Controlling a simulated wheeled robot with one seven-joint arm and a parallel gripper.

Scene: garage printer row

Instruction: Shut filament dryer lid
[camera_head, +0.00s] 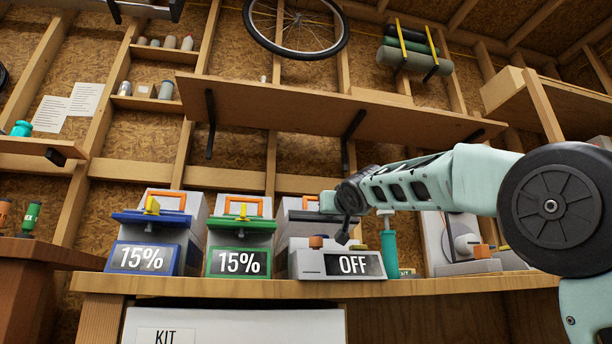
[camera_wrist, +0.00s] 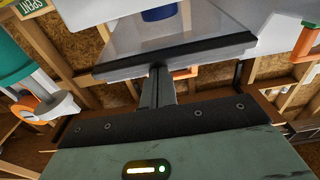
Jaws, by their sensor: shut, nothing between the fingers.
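A grey dryer with a display reading OFF (camera_head: 338,264) stands on the bench in the head view, at the right end of a row of three. Its upper part, with a dark edge and an orange handle, is partly hidden by my arm; I cannot tell there how far the lid is open. My gripper (camera_head: 344,238) is shut and empty, pointing down in front of this dryer. In the wrist view, a pale panel with a dark edge (camera_wrist: 180,54) lies just beyond my shut fingertips (camera_wrist: 157,72). I cannot tell whether they touch. Something blue shows behind the panel.
A blue dryer (camera_head: 143,258) and a green dryer (camera_head: 239,262), both reading 15%, stand left of the grey one. A teal bottle (camera_head: 389,250) stands close on its right, with a grey device (camera_head: 468,266) farther right. A wooden shelf (camera_head: 300,106) overhangs the bench.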

